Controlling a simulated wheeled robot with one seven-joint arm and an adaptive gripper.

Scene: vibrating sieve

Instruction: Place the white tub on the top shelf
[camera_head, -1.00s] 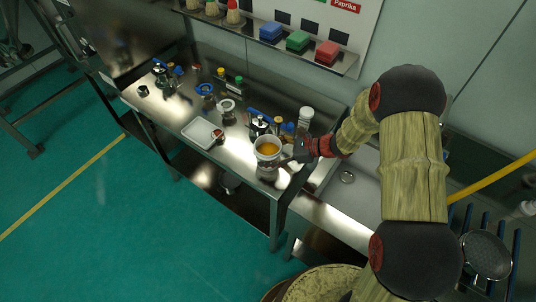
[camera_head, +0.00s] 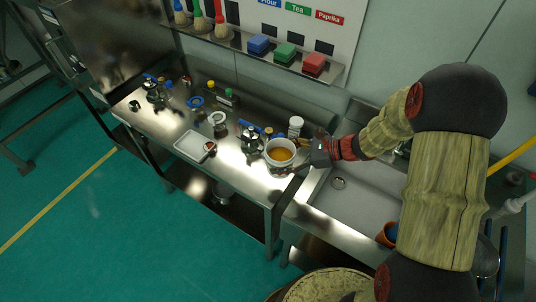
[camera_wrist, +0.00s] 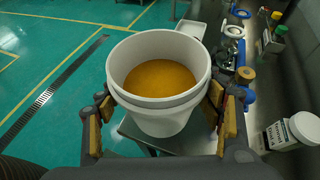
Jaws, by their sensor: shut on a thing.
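The white tub (camera_head: 281,152) is round and open at the top, with orange-yellow contents inside. In the wrist view the tub (camera_wrist: 160,112) is upright between my gripper's fingers (camera_wrist: 158,118), which press on its two sides. In the head view my gripper (camera_head: 299,163) comes to the tub from the right, over the right end of the steel table. I cannot tell how far the tub is above the table. A narrow wall shelf (camera_head: 262,55) with blue, green and red blocks shows at the top; whether it is the top shelf is not clear.
The steel table (camera_head: 182,139) carries a white tray (camera_head: 194,147), a metal and blue device (camera_head: 251,139), a white-lidded jar (camera_head: 295,126) and several small items. A sink (camera_head: 357,196) lies to the right. The table has a lower shelf (camera_head: 195,182). Wall labels hang above the blocks.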

